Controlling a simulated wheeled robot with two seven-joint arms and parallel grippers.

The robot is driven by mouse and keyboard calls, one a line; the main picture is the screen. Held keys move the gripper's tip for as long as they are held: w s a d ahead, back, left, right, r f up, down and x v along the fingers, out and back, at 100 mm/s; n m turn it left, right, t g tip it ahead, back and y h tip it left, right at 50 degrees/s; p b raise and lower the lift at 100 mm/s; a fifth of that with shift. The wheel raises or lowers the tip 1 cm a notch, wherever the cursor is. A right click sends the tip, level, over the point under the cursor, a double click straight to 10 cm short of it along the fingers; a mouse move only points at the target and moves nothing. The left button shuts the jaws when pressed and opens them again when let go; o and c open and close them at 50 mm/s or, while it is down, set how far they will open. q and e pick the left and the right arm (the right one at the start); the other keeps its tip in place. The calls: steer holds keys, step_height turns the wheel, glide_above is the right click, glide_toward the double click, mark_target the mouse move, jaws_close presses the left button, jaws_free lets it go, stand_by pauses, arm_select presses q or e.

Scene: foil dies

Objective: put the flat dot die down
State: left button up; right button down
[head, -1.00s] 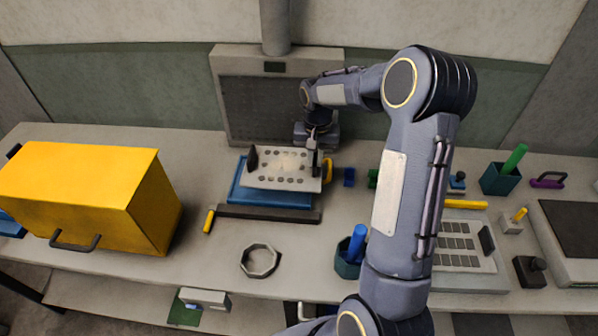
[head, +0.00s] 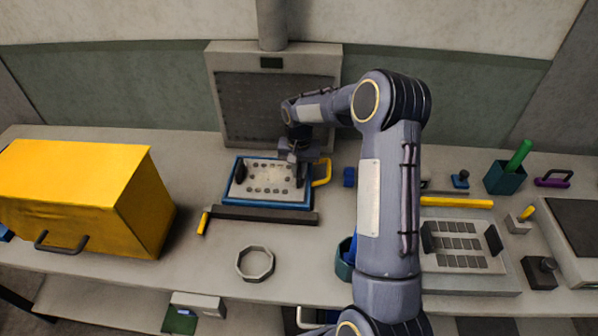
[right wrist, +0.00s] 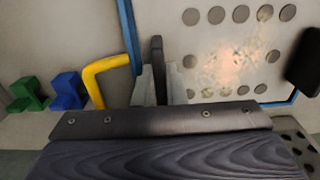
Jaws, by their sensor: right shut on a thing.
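The flat dot die (head: 265,172) is a pale plate with rows of grey dots and a dark grip at each end. It lies level inside the blue frame (head: 268,205), which has a yellow handle (head: 321,172) on its right. My right gripper (head: 298,160) is at the die's right end. In the right wrist view, my right gripper (right wrist: 158,85) is shut on the die's dark grip (right wrist: 157,55), and the dotted plate (right wrist: 222,52) sits within the blue rim (right wrist: 129,35). My left gripper is not in view.
A dark bar (head: 265,215) lies before the frame, with a grey ring (head: 255,263) nearer the front. A yellow box (head: 85,195) stands left. A slotted plate (head: 462,245) is right, and a small blue block (head: 349,177) stands near the yellow handle. A grey panel (head: 275,105) rises behind.

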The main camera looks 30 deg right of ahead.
steer(key=shift+r, duration=0.1)
steer(key=c, duration=1.5)
jaws_free()
steer(key=shift+f, duration=0.2)
